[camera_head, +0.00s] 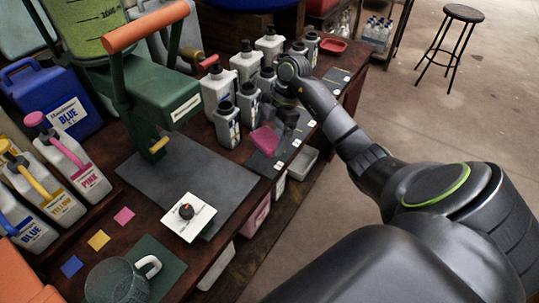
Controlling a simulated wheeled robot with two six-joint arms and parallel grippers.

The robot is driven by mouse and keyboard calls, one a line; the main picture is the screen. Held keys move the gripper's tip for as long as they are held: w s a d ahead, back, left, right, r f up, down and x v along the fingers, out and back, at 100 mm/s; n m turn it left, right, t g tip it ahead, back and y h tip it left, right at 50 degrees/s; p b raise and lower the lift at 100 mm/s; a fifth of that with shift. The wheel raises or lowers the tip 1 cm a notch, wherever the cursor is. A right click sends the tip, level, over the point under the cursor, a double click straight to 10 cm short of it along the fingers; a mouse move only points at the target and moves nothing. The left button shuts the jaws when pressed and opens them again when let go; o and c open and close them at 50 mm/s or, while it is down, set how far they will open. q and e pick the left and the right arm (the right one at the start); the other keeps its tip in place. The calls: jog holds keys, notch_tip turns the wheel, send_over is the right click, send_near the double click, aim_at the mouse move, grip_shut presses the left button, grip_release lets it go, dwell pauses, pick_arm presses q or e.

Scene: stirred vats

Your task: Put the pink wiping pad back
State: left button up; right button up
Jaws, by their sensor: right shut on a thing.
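The pink wiping pad (264,140) is at the tip of my right gripper (277,127), over the dark strip near the bench's right edge. My right arm comes in from the right, and its gripper points down and to the left. The gripper is shut on the pad; the dark fingers are small and hard to make out. I cannot tell whether the pad touches the strip below. My left gripper is not in view.
White and grey bottles (228,124) crowd just left of the gripper. The dark strip (264,163) has small white labels on its edge.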

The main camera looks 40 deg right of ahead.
aim_at(265, 163)
notch_tip(265, 163, down, 7)
jog(key=shift+f, duration=0.1)
dwell(0.3)
jog(key=shift+f, duration=0.15)
jog(key=o, duration=0.7)
jog(key=shift+d+r, duration=0.1)
jog(key=shift+r, duration=0.25)
jog(key=v, duration=1.1)
jog(key=shift+r+b, duration=0.3)
